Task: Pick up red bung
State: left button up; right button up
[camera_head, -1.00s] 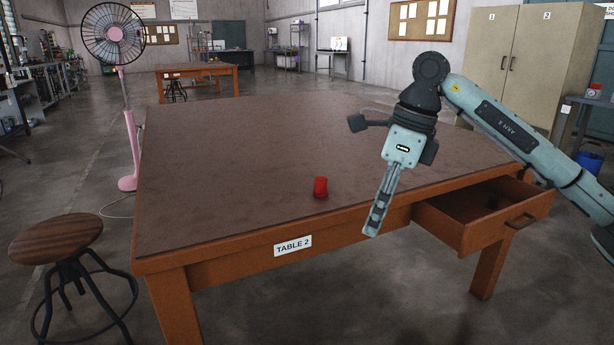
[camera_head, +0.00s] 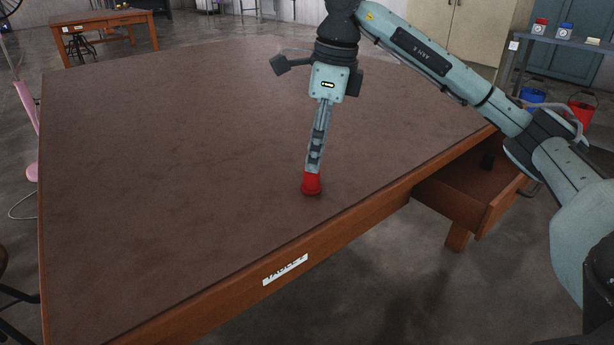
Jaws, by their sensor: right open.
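The red bung (camera_head: 312,186) stands on the brown table top (camera_head: 190,170), near its front edge. My right gripper (camera_head: 313,172) points down at the bung, seen edge-on, with its fingertips at the bung's top. The fingers hide part of the upper bung. The gripper is open; whether the fingers touch the bung cannot be told. My left gripper is not in view.
An open drawer (camera_head: 468,196) sticks out of the table at the right. A pink fan stand (camera_head: 28,110) is at the left. The table top around the bung is clear.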

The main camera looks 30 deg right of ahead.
aim_at(311, 180)
jog(key=f, duration=0.5)
jog(key=shift+w+a+f, duration=0.25)
jog(key=shift+w+a, duration=0.05)
jog(key=shift+w, duration=0.1)
jog(key=c, duration=1.2)
jog(key=shift+o, duration=0.2)
jog(key=shift+r, duration=0.15)
